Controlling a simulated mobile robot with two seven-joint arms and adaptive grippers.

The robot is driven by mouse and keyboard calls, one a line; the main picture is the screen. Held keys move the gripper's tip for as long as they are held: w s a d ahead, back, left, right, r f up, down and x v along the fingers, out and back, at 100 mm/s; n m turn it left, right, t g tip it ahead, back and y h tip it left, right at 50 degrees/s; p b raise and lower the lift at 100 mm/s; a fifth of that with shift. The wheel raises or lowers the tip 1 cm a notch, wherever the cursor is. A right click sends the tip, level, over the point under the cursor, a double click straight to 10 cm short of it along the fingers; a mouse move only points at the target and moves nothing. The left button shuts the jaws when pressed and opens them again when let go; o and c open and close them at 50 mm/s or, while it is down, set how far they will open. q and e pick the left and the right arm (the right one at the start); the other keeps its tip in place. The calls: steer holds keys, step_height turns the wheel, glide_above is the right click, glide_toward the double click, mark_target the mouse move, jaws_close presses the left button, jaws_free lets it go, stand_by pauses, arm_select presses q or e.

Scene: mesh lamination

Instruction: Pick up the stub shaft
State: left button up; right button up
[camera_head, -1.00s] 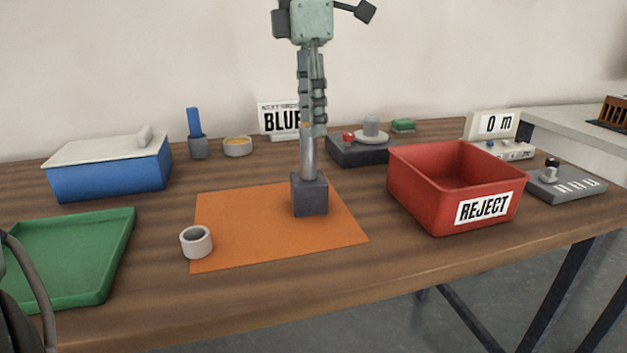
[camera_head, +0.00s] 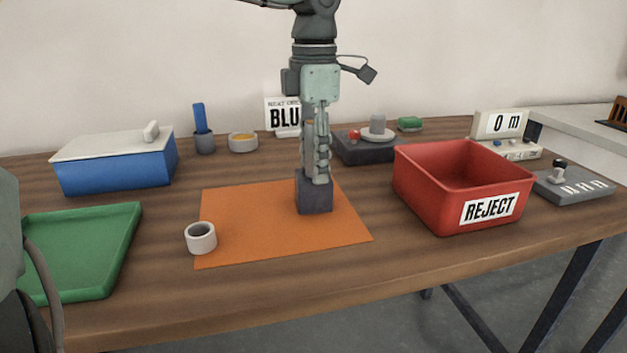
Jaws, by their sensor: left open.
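The stub shaft (camera_head: 307,160) is a grey metal rod standing upright in a dark square block (camera_head: 314,195) on the orange mat (camera_head: 260,225). My left gripper (camera_head: 318,178) points straight down over the block, its fingers low alongside the shaft and just above the block's top. The gripper is open. The fingers hide much of the shaft, and I cannot tell whether they touch it. My right gripper is not in view.
A white ring (camera_head: 201,238) lies at the mat's left edge. A red REJECT bin (camera_head: 435,195) stands close on the right. A green tray (camera_head: 85,245) and a blue lidded box (camera_head: 118,170) are on the left. A dark fixture (camera_head: 365,150) stands behind.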

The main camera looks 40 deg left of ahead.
arm_select(q)
jaws_close()
stand_by(0.3)
steer(key=shift+r, duration=0.1)
